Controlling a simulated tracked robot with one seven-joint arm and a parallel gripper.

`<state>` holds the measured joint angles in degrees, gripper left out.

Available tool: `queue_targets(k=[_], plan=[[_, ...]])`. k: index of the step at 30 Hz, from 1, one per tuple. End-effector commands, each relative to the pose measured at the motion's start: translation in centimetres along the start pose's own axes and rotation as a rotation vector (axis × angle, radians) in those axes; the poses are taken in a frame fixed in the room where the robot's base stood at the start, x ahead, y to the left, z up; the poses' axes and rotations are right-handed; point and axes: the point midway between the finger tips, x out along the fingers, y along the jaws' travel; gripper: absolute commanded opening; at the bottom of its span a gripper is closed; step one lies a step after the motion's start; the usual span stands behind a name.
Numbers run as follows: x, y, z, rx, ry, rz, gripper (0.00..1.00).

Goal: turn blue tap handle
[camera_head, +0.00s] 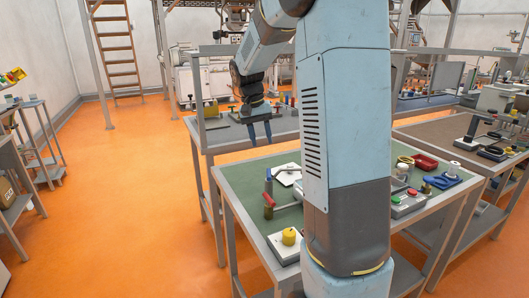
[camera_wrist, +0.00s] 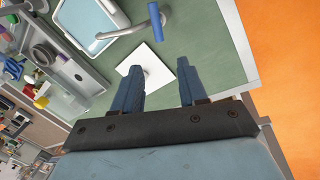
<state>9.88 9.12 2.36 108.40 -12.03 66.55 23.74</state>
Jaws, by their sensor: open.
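The blue tap handle (camera_head: 268,181) is a short upright bar at the left edge of the green-topped table in the head view. In the wrist view the blue handle (camera_wrist: 155,15) shows at the top, beside a grey bent pipe (camera_wrist: 168,22). My gripper (camera_head: 260,138) hangs with its blue fingers pointing down, above and slightly left of the handle, apart from it. In the wrist view my gripper (camera_wrist: 160,68) is open, with nothing between its fingers. A white plate (camera_wrist: 155,73) lies beyond the fingertips. My arm hides the middle of the table in the head view.
A red-handled fitting (camera_head: 268,203) stands just in front of the blue handle. A yellow knob (camera_head: 288,236) sits on a white base at the front. A second table (camera_head: 220,140) stands behind.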

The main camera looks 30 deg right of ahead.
Motion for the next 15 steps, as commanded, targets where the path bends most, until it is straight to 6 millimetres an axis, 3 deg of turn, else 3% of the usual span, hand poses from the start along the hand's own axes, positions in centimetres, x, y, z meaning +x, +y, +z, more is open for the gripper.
queue_targets(k=[6,15], plan=[[-2.8,0.0,0.0,0.0,0.001,-0.001,0.42],[-3.7,0.0,0.0,0.0,0.0,0.0,0.42]])
